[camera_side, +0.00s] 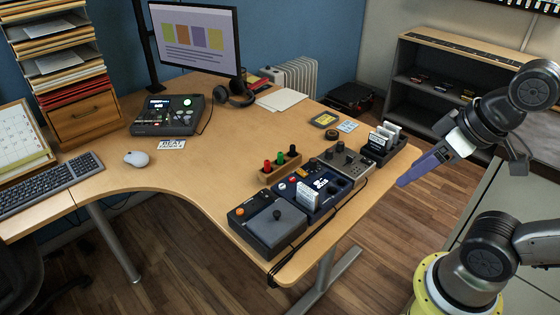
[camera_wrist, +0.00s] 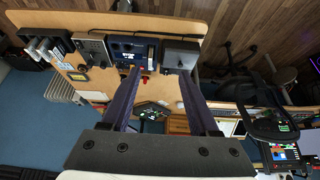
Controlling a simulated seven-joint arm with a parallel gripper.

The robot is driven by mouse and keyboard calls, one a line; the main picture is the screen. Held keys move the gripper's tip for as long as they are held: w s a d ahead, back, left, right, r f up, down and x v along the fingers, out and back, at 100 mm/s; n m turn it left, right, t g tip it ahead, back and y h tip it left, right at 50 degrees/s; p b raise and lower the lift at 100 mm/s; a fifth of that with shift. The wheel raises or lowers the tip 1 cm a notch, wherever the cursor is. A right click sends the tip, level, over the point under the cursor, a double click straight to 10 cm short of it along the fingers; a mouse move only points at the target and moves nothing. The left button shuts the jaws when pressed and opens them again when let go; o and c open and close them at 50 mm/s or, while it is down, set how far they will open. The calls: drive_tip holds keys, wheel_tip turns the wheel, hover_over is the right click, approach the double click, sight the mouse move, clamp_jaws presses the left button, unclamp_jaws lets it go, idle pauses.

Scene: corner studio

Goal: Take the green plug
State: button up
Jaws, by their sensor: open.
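The green plug (camera_side: 280,160) stands upright in a small wooden holder (camera_side: 283,173), between a red plug (camera_side: 266,165) and a black plug (camera_side: 292,150). My gripper (camera_side: 402,183) is in the air to the right of the desk's edge, well apart from the plug and above the floor in the side view. In the wrist view my gripper (camera_wrist: 159,72) has its two long fingers spread with nothing held between them. The plug holder is small there, and I cannot make out the green plug.
Near the holder are a grey box with a joystick (camera_side: 268,225), a blue console with a white card (camera_side: 318,189), a grey knob box (camera_side: 347,160) and a black rack of white cards (camera_side: 384,141). A black cable (camera_side: 318,232) runs along the desk's front edge. A monitor (camera_side: 196,33) stands behind.

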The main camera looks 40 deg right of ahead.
drive_tip(key=w+r+m+t, duration=0.1)
drive_tip(key=w+r+t, duration=0.1)
drive_tip(key=w+r, duration=0.75)
drive_tip(key=m+g+h, duration=0.1)
drive_tip(key=m+g, duration=0.1)
drive_tip(key=g, duration=0.1)
hover_over(280, 153)
drive_tip(key=s, duration=0.3)
wheel_tip(280, 153, down, 31)
drive_tip(key=shift+a+x, duration=0.15)
drive_tip(key=shift+x, duration=1.4)
drive_tip(key=shift+a+x, duration=0.1)
drive_tip(key=shift+x, duration=1.4)
